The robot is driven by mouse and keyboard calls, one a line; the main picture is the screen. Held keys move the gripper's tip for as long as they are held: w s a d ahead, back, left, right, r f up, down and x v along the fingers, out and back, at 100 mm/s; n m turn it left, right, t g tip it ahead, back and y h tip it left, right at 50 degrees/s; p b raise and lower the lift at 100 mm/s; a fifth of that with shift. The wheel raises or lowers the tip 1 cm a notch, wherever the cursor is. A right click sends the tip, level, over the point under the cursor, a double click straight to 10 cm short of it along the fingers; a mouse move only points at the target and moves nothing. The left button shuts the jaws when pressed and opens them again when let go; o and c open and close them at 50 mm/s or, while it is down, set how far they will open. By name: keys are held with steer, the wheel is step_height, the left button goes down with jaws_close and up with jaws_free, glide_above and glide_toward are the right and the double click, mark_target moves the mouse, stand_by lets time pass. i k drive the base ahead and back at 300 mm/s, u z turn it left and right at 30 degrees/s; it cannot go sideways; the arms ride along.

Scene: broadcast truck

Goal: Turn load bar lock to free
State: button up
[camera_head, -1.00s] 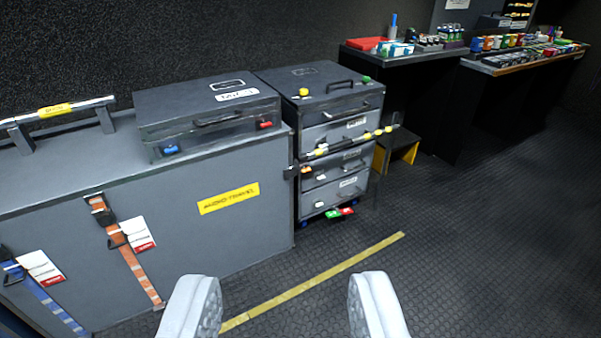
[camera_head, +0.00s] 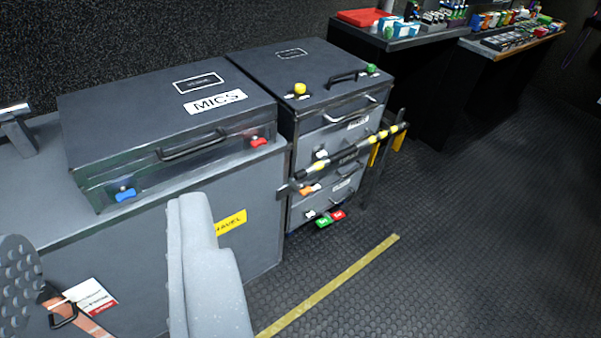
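The load bar (camera_head: 345,158), black with yellow bands, runs across the front of the grey drawer case (camera_head: 310,75), sloping up to the right. Its left end meets the side of the long grey chest by a dark bracket. A small orange part (camera_head: 309,188) sits just below the bar near that end; I cannot tell whether it is the lock or which way the lock is set. My gripper (camera_head: 101,228) is open and empty, left of the bar and in front of the long chest. Its right finger hides part of the chest front and yellow label.
The MICS case (camera_head: 160,120), with blue and red latches, lies on the long grey chest (camera_head: 262,240). An orange strap (camera_head: 85,322) hangs on the chest front. Benches with small items stand at the back right. The dark floor (camera_head: 460,230) at right is clear.

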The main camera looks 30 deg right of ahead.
mark_target(303, 190)
steer(key=z, duration=0.45)
steer(key=i, duration=1.15)
steer(key=z, duration=0.75)
